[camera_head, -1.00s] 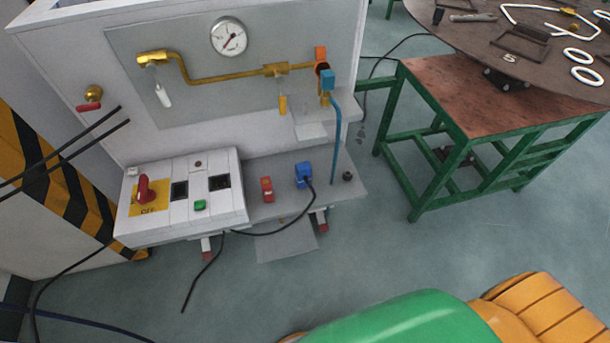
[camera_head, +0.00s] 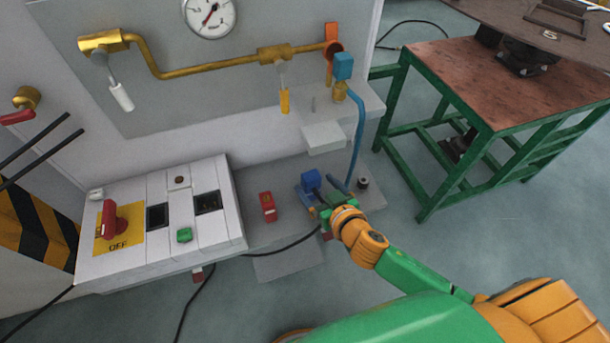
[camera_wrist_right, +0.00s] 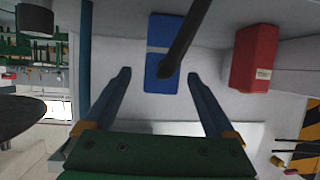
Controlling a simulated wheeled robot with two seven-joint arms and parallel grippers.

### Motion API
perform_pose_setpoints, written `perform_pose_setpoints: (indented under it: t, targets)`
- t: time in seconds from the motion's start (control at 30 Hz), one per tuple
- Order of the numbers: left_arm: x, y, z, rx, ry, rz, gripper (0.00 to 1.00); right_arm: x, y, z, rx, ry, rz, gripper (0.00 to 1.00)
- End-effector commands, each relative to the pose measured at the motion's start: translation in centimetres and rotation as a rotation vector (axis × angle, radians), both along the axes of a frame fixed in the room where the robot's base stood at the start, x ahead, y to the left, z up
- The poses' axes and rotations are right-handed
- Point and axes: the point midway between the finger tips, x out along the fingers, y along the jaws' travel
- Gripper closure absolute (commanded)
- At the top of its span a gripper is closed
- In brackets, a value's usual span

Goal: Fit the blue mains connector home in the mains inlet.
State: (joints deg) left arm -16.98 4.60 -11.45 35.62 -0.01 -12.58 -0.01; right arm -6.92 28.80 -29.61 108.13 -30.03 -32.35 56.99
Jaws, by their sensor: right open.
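The blue mains connector (camera_head: 311,179) is on the grey shelf at the foot of the white cabinet. Its black cable runs off to the left. In the right wrist view the blue connector (camera_wrist_right: 160,38) is at top centre, with the cable crossing its front. My right gripper (camera_head: 319,192) is open and empty at the connector. In the wrist view its two fingers (camera_wrist_right: 158,75) lie left and right of the connector's lower part, with gaps on both sides. I cannot make out the mains inlet for certain. My left gripper is not in view.
A red block (camera_head: 267,206) stands left of the connector. The blue hose (camera_head: 358,130) comes down close on its right, near a small black knob (camera_head: 362,183). The white switch box (camera_head: 165,225) is further left. A green-framed table (camera_head: 490,85) stands to the right.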

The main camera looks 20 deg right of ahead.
Motion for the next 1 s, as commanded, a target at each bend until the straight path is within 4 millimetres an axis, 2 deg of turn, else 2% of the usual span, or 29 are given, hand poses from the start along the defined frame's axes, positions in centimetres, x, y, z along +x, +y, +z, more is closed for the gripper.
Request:
perform_pose_setpoints:
  t: [0.4,0.63,0.67,0.9,0.97,1.0]
  targets:
    - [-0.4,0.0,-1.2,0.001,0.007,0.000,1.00,6.1,1.0,-2.6,0.000,0.000,0.000,0.10]
    - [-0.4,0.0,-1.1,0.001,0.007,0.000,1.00,6.3,1.1,-2.7,0.001,0.002,0.001,0.10]
    - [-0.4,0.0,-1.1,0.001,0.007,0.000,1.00,6.3,1.1,-2.7,0.001,0.002,0.001,0.15]
    - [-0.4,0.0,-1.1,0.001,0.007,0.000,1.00,6.3,1.1,-2.7,0.000,0.002,0.001,0.80]
    - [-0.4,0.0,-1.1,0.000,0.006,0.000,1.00,6.3,1.1,-2.7,0.000,0.002,0.001,0.96]
    - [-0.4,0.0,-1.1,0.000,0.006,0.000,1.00,6.3,1.1,-2.7,0.000,0.002,0.001,1.00]
